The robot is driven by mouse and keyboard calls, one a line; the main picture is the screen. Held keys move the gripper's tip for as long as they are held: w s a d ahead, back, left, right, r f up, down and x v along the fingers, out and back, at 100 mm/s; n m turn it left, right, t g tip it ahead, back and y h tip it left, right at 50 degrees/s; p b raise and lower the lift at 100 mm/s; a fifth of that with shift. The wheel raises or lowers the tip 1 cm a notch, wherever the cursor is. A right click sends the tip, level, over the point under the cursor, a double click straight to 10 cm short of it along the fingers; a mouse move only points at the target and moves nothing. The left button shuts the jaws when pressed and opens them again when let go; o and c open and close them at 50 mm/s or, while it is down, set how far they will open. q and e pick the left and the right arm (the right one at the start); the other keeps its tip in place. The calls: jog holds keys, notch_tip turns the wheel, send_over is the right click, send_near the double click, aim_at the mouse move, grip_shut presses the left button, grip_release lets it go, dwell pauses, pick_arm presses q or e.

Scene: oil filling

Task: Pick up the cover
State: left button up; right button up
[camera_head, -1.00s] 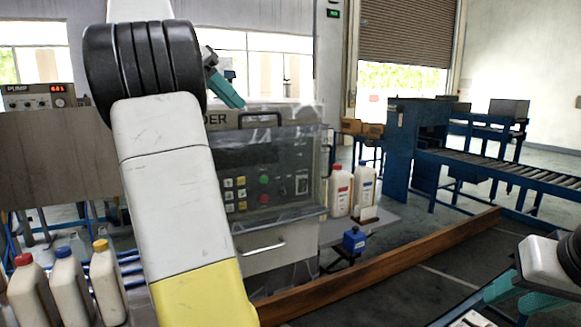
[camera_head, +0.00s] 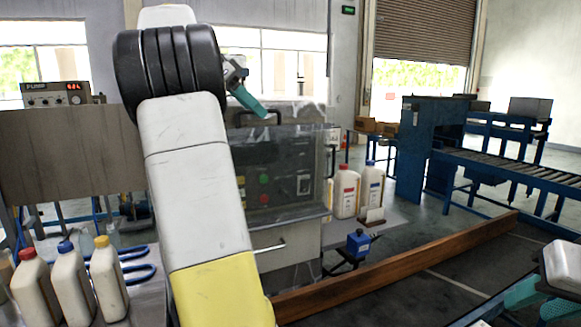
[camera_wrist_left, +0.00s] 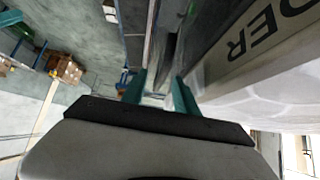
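A clear, glossy cover (camera_head: 290,150) stands over the front of a grey machine with a control panel. A dark handle (camera_head: 258,112) shows at its upper edge. My left gripper (camera_head: 247,101) is above and left of this handle, partly hidden behind my own left arm. In the left wrist view, the teal fingers of my left gripper (camera_wrist_left: 159,92) are apart, with nothing clearly held between them. My right gripper (camera_head: 541,301) is at the lower right edge, partly cut off. Its teal fingers look apart and empty.
Several white bottles (camera_head: 72,283) with coloured caps stand at the lower left. Two more bottles, one red-capped (camera_head: 346,192) and one blue-capped (camera_head: 371,190), stand right of the machine. A brown beam (camera_head: 400,265) crosses the floor. A blue roller conveyor (camera_head: 500,167) is at the right.

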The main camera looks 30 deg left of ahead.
pick_arm(q)
jog(key=shift+x, duration=0.95)
jog(key=shift+c, duration=0.3)
grip_shut()
dwell(0.4)
